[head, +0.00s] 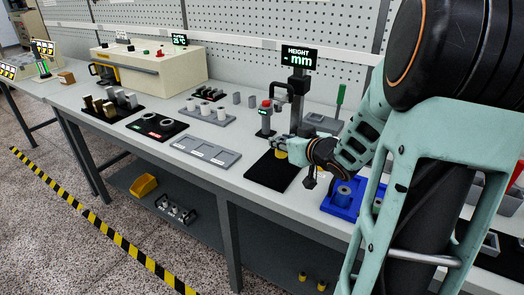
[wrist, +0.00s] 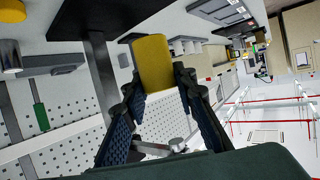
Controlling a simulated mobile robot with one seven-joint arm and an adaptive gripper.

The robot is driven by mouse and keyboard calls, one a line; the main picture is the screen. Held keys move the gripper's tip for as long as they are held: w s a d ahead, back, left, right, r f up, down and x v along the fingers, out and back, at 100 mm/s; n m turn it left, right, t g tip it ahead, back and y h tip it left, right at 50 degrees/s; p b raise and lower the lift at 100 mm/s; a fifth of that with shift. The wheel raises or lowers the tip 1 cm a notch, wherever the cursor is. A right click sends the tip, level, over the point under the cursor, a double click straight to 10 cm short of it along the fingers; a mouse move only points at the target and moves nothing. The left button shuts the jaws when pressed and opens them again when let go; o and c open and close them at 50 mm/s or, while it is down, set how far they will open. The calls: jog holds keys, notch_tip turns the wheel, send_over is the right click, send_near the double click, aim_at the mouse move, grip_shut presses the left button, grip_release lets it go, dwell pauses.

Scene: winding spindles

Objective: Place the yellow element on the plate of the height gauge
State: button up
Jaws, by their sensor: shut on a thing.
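The yellow element (head: 281,153) is in my gripper (head: 289,147), above or near a black mat on the bench; the exact gap is unclear. In the wrist view the element (wrist: 153,62) is a yellow block between the fingertips of my gripper (wrist: 157,88), which is shut on it. The height gauge (head: 296,88) stands just behind my gripper, with a dark column and a display reading "HEIGHT - mm" (head: 299,57).
A red-topped post (head: 265,116) stands left of the gauge. The black mat (head: 268,174) lies in front. A blue tray (head: 344,207) with grey round parts is to the right. A grey tray (head: 205,150) lies left. A green upright handle (head: 340,96) stands behind.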

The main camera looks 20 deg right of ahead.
jog(key=w+f, duration=0.1)
jog(key=w+f+b, duration=0.1)
jog(key=f, duration=0.1)
jog(key=shift+w+f, duration=0.2)
jog(key=shift+w, duration=0.2)
jog(key=f, duration=0.1)
jog(key=f+b, duration=0.1)
jog(key=shift+w+f, duration=0.2)
jog(key=shift+f, duration=0.4)
jog(key=shift+f, duration=0.25)
jog(key=o, duration=1.2)
jog(key=shift+r, duration=0.1)
jog(key=shift+c, duration=0.2)
